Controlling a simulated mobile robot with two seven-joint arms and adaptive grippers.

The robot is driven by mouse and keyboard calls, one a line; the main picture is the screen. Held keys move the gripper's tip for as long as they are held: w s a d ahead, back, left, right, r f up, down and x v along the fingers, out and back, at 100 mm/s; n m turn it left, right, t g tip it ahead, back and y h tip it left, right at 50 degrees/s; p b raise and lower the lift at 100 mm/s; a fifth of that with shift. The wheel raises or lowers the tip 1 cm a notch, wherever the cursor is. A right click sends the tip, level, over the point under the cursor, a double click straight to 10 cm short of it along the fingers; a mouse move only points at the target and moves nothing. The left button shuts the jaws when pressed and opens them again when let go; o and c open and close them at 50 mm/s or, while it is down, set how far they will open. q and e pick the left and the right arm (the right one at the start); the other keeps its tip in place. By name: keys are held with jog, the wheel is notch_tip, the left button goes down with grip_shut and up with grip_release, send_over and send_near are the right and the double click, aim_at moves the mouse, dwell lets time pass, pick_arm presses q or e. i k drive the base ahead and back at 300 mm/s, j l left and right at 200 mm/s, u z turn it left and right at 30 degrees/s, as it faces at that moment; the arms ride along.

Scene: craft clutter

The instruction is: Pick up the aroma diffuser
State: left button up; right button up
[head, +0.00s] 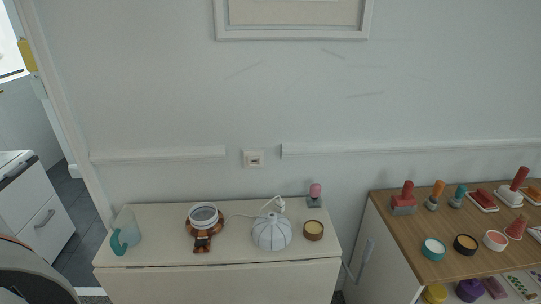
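A pale, ribbed, rounded object (272,232), which looks like the aroma diffuser, stands on the white cabinet (155,249) in the middle of the head view. A pale cord runs to it and a small white piece (280,203) is behind it. Neither of my grippers is in view, and nothing is touching the diffuser.
A wooden-topped cabinet (385,235) at right holds several stamps and tins.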

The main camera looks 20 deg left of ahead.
aim_at(203, 225)
jog(key=u, duration=1.35)
